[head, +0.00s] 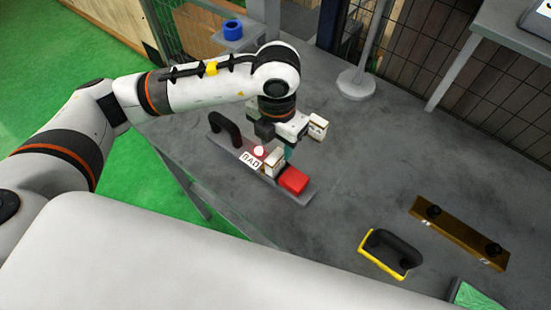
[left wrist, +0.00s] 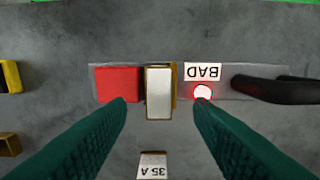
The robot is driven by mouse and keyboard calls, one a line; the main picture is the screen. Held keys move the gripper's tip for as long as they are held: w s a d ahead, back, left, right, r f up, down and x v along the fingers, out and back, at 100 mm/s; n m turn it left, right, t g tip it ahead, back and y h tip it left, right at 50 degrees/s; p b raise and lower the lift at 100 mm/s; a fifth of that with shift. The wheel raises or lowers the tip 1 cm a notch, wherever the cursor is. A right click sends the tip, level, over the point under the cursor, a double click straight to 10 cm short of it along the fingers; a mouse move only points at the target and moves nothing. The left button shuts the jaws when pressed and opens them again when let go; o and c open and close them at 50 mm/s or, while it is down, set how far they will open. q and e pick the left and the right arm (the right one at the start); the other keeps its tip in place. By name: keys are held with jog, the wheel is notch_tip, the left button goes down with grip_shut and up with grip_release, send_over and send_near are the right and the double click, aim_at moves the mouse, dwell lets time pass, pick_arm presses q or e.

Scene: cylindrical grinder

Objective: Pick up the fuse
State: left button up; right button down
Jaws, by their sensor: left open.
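A fuse (head: 272,166) with a pale face and brass-coloured edges sits in a grey tester strip, between a red block (head: 293,180) and a glowing lamp (head: 258,151) beside a "BAD" label. It also shows in the left wrist view (left wrist: 159,92). A second fuse (head: 318,127), marked "35 A" in the left wrist view (left wrist: 152,166), stands on the table just beyond the strip. My left gripper (left wrist: 161,104) is open above the strip, its teal fingers apart on either side of the seated fuse in that view, holding nothing. My right gripper is out of view.
The strip has a black handle (head: 224,128) at one end. A yellow-and-black handle piece (head: 390,254) and a brass bar with black knobs (head: 458,232) lie at right. A lamp-like stand base (head: 356,84) and a blue ring (head: 233,30) are behind. The mid-right table is clear.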

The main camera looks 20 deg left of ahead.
aim_at(275, 155)
pick_arm(q)
jog(key=f, duration=0.1)
jog(key=f+p, duration=0.1)
jog(key=f, duration=0.1)
jog(key=shift+s+a+f, duration=0.1)
jog(key=shift+s+f, duration=0.2)
jog(key=shift+s, duration=0.05)
jog(key=shift+f, duration=0.55)
jog(key=shift+w, duration=0.1)
grip_shut()
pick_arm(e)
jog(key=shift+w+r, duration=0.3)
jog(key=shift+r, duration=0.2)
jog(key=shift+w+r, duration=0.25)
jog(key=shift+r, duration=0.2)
